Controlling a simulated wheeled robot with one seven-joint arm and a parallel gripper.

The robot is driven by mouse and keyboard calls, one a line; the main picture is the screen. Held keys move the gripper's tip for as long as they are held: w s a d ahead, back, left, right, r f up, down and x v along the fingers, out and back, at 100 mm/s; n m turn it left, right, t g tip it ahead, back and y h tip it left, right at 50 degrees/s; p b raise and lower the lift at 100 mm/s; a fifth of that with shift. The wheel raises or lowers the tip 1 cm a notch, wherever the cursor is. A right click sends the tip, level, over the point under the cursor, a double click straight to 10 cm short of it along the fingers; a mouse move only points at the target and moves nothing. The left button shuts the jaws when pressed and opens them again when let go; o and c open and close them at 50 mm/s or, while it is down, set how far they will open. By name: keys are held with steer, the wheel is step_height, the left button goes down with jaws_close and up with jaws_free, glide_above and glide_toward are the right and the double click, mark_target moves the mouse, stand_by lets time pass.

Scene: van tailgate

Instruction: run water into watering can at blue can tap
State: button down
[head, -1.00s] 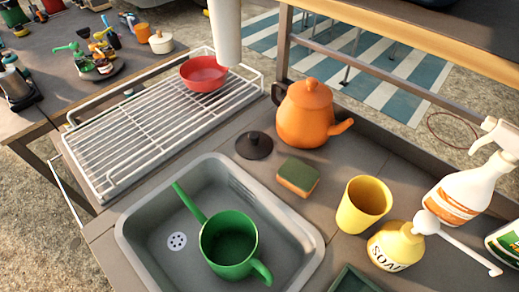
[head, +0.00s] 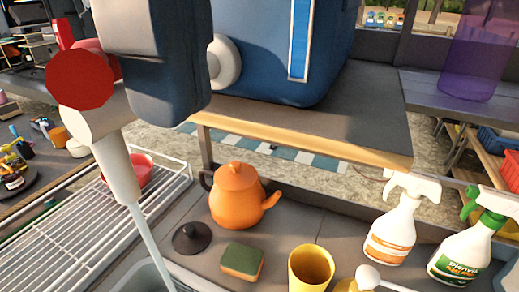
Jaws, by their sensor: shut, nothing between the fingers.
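The blue can (head: 270,50) stands on a raised shelf at the top centre. Its tap has a red knob (head: 82,82) and a white spout (head: 115,170) pointing down. A thin pale stream, which looks like water (head: 152,245), runs from the spout towards the sink (head: 148,278). Only the sink's rim shows at the bottom edge. The green watering can is outside the view now, so I cannot tell where the stream lands. My gripper (head: 160,90) is dark and shut, empty, in front of the blue can and beside the red knob. I cannot tell whether they touch.
A white drying rack (head: 75,235) holding a red bowl (head: 140,165) is at left. An orange teapot (head: 235,195), black lid (head: 192,238), sponge (head: 242,261) and yellow cup (head: 311,267) stand on the counter. Spray bottles (head: 393,225) are at right. The shelf edge (head: 320,145) overhangs.

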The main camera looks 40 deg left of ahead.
steer(key=shift+s+d, duration=0.1)
steer(key=shift+s, duration=1.05)
steer(key=r+p, duration=0.4)
steer(key=p, duration=0.1)
steer(key=shift+w+r, duration=0.2)
steer(key=shift+r, duration=0.15)
steer(key=s+a+p, duration=0.3)
steer(key=s, duration=0.2)
steer(key=shift+s+a, duration=0.3)
steer(key=shift+a, duration=0.05)
steer(key=shift+f, duration=0.1)
